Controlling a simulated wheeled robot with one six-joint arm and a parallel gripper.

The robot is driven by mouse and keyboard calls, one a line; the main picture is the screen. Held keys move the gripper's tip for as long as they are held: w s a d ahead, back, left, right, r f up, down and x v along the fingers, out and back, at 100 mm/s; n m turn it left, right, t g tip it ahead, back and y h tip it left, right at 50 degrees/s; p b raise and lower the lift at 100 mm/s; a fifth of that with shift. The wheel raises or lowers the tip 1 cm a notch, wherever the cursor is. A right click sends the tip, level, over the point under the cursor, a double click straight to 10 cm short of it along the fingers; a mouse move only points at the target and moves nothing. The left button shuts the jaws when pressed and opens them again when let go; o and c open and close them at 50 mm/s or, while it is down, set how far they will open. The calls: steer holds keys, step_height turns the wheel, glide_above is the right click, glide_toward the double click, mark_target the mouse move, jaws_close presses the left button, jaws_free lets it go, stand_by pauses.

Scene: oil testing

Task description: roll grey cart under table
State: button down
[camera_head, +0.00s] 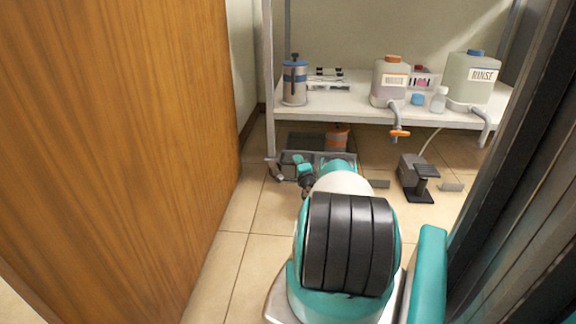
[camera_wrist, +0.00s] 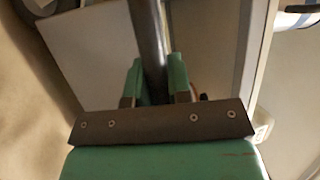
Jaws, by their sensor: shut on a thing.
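The grey cart (camera_head: 290,158) stands low at the near left edge of the table, mostly beneath its top. The table (camera_head: 345,112) has a white top and thin grey legs. My gripper (camera_head: 302,168) is at the cart's near side, partly hidden by my arm. In the wrist view its green fingers (camera_wrist: 155,80) are shut on a dark round bar (camera_wrist: 148,35), which seems to be the cart's handle.
A wooden door (camera_head: 120,140) is close on the left, and a dark panel (camera_head: 515,180) is close on the right. A black foot pedal (camera_head: 417,178) lies on the tiles right of the cart. Spouts (camera_head: 397,125) of the containers hang over the table's front edge.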

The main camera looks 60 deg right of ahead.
steer(key=shift+s+f, duration=0.2)
steer(key=shift+f, duration=0.05)
steer(key=c, duration=1.1)
jaws_free()
steer(key=shift+w+a, duration=0.3)
steer(key=shift+w, duration=0.1)
steer(key=shift+o, duration=0.2)
steer(key=shift+w+a, duration=0.15)
steer(key=shift+w, duration=0.05)
steer(key=shift+r, duration=0.1)
steer(key=shift+s+a+p, duration=0.2)
steer(key=shift+s+p, duration=0.2)
steer(key=shift+p, duration=0.1)
steer(key=p+v, duration=0.9)
steer(key=v, duration=0.7)
steer(key=shift+a+p, duration=0.25)
steer(key=shift+p, duration=0.15)
steer(key=shift+s, duration=0.2)
